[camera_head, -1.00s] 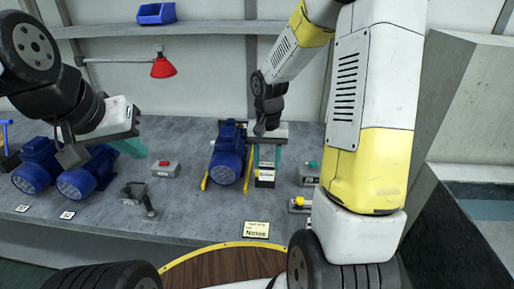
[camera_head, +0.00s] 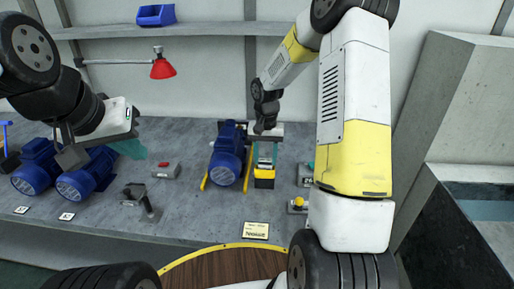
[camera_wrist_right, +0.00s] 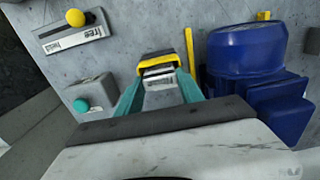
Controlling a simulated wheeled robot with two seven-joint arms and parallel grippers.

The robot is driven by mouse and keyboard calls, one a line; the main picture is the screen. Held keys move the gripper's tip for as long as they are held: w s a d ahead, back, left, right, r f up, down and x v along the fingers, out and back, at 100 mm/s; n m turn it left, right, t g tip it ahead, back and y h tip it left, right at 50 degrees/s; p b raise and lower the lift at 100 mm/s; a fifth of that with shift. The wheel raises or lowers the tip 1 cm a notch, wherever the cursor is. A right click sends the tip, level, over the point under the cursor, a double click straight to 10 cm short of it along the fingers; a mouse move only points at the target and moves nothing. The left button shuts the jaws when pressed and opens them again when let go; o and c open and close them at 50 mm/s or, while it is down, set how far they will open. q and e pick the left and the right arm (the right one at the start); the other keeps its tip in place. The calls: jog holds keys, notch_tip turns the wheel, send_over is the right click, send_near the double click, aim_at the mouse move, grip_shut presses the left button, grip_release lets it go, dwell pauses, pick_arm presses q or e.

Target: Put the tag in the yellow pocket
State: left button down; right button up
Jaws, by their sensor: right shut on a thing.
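My right gripper (camera_head: 265,156) reaches down at the middle of the bench. It is shut on the tag, a small pale card with dark print (camera_wrist_right: 160,82), which shows between its teal fingers in the right wrist view. The yellow pocket (camera_head: 264,182), yellow with a black band, is directly below the fingertips in the head view. It also shows just beyond the tag in the right wrist view (camera_wrist_right: 156,60). I cannot tell whether the tag's edge is inside the pocket. My left gripper (camera_head: 130,149) hangs above the left of the bench, its finger gap not clear.
A blue motor (camera_head: 227,155) stands close left of the pocket, between yellow rails (camera_head: 204,179). A box with a teal button (camera_wrist_right: 92,98) and a plate with a yellow knob (camera_head: 298,204) lie to the right.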

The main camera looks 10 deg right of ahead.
aim_at(265, 160)
jog(key=shift+f, duration=0.1)
jog(key=o, duration=1.3)
notch_tip(265, 160, up, 12)
jog(key=s+r+n+t, duration=0.2)
jog(key=s+r, duration=0.8)
jog(key=s+t, duration=0.1)
jog(key=s, duration=0.3)
jog(key=s+a+r+n+t+y, duration=0.1)
jog(key=s, duration=0.4)
jog(key=s+a+r+t+y, duration=0.1)
jog(key=s+t, duration=0.1)
jog(key=s, duration=0.3)
jog(key=shift+s+a+r+n, duration=0.1)
jog(key=shift+s+r+n, duration=0.1)
jog(key=shift+n, duration=0.2)
